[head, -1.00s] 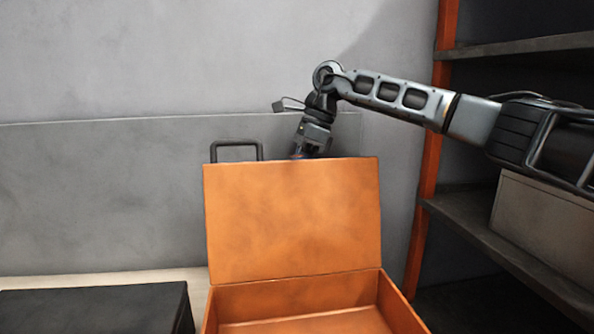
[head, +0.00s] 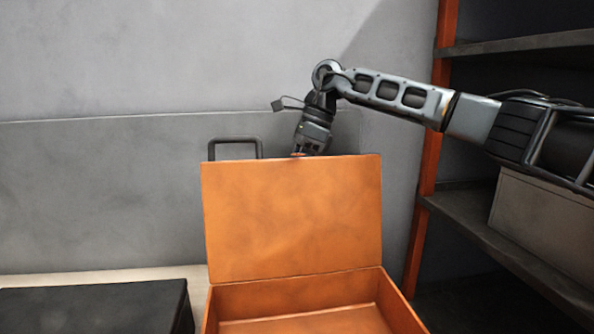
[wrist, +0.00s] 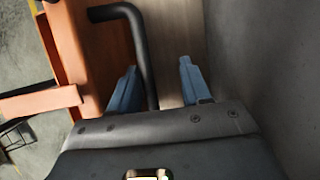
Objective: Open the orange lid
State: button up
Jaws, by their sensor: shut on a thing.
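The orange lid (head: 292,220) stands raised, roughly upright, at the back of the open orange box (head: 315,295). My gripper (head: 306,150) is behind the lid's top edge, right of its middle; its fingertips are hidden there in the head view. In the wrist view my gripper (wrist: 158,85) has its two blue fingers on either side of a dark bent bar (wrist: 144,50), and it is shut on this bar. Orange parts (wrist: 87,60) show left of the bar. The bar's attachment to the lid is not clear.
A black handle (head: 210,152) shows above the lid's top left, apart from my gripper. A black case (head: 95,308) lies at the lower left. A grey wall (head: 100,190) is close behind. Shelves with an orange post (head: 430,190) stand at the right.

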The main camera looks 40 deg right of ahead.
jog(key=shift+d+r, duration=0.1)
jog(key=shift+r, duration=0.05)
jog(key=v, duration=0.7)
jog(key=shift+r, duration=0.2)
jog(key=shift+d, duration=0.1)
